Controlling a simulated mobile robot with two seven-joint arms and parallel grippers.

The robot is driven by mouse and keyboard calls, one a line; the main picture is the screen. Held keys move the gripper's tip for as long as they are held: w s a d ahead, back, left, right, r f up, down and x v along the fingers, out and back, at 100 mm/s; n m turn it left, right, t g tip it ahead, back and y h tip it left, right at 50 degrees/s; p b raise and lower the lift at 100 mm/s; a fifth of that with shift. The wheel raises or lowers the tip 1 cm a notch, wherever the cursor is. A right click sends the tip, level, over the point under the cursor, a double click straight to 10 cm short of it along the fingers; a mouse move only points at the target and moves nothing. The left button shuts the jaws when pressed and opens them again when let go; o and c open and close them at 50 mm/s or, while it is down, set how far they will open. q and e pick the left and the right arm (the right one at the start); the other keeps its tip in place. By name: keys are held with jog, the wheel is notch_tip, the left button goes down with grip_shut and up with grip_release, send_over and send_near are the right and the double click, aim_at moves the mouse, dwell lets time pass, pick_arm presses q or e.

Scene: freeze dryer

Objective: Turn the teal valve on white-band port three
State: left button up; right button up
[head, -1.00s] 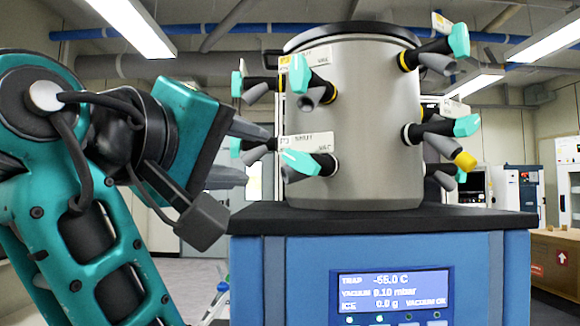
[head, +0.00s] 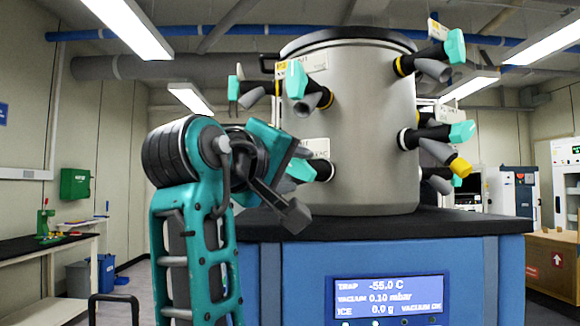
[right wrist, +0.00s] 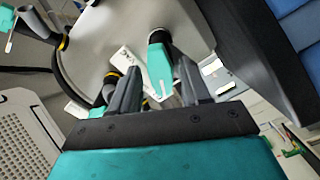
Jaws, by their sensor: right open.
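The grey drum (head: 365,130) carries ports with teal valves in an upper and a lower row. A lower front-left teal valve (head: 300,169) is partly covered by my right gripper (head: 290,180) in the head view. In the right wrist view a teal valve (right wrist: 162,72) on a black stem lies between the two fingers of my right gripper (right wrist: 156,80). The fingers are apart; contact with the valve cannot be told. The white label (head: 315,148) above the lower front-left port is partly hidden, and its number is not readable. My left gripper is not in view.
An upper front teal valve (head: 296,80) sits close above my right gripper. More valves jut out at the right, such as a lower-right one (head: 462,132). The blue cabinet (head: 480,275) has a black top (head: 460,222) beneath the drum. A bench (head: 50,245) stands far left.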

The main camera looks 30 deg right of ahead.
jog(key=shift+c, duration=0.3)
grip_shut()
jog(key=shift+m, duration=0.3)
jog(key=m, duration=0.5)
jog(key=shift+f+m, duration=0.1)
jog(key=shift+m, duration=0.2)
jog(key=m, duration=0.5)
jog(key=shift+w+a, duration=0.1)
jog(key=shift+w, duration=0.05)
jog(key=shift+m, duration=0.4)
jog(key=shift+o, duration=0.3)
grip_release()
